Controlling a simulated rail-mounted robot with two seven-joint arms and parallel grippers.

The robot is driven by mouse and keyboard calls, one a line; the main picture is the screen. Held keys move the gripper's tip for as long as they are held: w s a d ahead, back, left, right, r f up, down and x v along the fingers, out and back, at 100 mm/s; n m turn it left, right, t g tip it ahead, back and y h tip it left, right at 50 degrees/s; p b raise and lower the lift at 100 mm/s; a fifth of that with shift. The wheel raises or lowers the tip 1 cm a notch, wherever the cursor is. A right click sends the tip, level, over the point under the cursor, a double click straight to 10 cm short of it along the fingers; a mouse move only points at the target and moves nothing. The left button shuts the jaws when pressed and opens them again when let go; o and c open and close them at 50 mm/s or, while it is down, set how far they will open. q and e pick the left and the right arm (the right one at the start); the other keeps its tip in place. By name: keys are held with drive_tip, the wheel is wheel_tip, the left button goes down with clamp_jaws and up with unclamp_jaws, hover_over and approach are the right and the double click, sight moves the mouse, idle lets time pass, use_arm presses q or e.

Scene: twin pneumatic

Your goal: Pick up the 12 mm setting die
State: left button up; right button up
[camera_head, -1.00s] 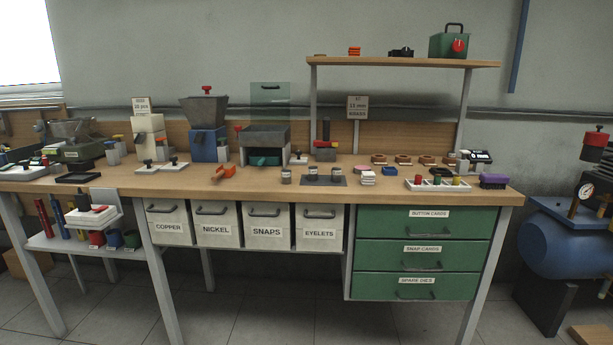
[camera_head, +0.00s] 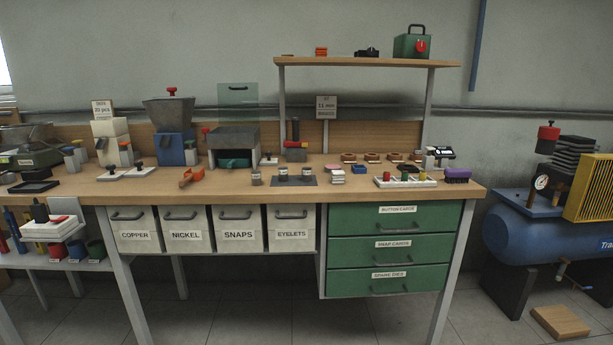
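A white tray (camera_head: 411,184) stands near the right end of the bench top. Several small brown round pieces (camera_head: 372,157) lie in a row behind the tray. A sign (camera_head: 326,107) on the back panel seems to read 11 mm. Neither of my grippers is in view.
The wooden bench (camera_head: 225,189) is crowded toward its back. Below are labelled bins (camera_head: 184,229) and green drawers (camera_head: 396,250), all shut; the lowest drawer reads SPARE DIES. A shelf (camera_head: 367,62) stands above the right half. A blue compressor (camera_head: 520,235) is right of the bench.

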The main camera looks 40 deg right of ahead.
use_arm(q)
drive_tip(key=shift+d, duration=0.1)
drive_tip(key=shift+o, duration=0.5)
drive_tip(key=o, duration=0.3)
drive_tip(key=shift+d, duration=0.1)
